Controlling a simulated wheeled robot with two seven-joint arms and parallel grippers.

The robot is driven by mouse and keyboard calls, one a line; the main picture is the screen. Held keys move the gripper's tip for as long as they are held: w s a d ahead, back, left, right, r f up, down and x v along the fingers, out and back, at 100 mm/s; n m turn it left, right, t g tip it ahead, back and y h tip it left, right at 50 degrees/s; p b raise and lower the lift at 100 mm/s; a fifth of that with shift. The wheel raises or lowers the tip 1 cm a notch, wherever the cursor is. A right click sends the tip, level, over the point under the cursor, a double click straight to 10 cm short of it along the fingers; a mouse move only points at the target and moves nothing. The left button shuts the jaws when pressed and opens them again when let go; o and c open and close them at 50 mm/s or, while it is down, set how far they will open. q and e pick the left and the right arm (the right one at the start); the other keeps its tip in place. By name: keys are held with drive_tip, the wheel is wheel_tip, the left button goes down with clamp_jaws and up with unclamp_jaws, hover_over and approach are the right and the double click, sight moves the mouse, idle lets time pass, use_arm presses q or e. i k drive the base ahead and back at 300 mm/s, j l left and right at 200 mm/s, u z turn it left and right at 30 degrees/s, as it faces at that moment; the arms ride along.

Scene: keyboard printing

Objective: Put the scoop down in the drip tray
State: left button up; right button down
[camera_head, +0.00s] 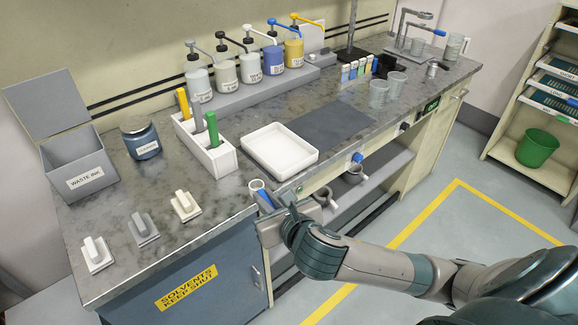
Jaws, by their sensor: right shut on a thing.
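The drip tray, a white shallow rectangular tray (250,158), lies on the bench near its front edge and looks empty. My right gripper (272,204) is at the bench's front edge, in front of and a little left of the tray. It is shut on the scoop (257,185), which shows a small pale round bowl and a blue handle. The scoop is apart from the tray, near the bench edge; I cannot tell its exact height. The gripper partly hides the handle. My left gripper is not in view.
A white holder (222,162) with coloured handles stands left of the tray. A dark mat (325,132) lies right of it. Pump bottles (274,60) line the back. A waste ink bin (85,180) is far left.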

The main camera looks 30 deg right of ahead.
sight(270, 146)
drive_tip(key=k, duration=0.15)
drive_tip(key=u, duration=1.6)
drive_tip(key=k+l, duration=0.2)
drive_tip(key=l, duration=0.35)
drive_tip(key=k+l, duration=0.25)
drive_tip(key=l, duration=0.3)
drive_tip(key=k+l, duration=0.2)
drive_tip(key=l, duration=0.35)
drive_tip(key=k+l, duration=0.2)
drive_tip(key=l, duration=0.35)
drive_tip(key=k+l, duration=0.2)
drive_tip(key=l, duration=0.35)
drive_tip(key=k+l, duration=0.25)
drive_tip(key=l, duration=0.3)
drive_tip(key=k+l, duration=0.2)
drive_tip(key=l, duration=0.35)
drive_tip(key=k+l, duration=0.2)
drive_tip(key=l, duration=0.35)
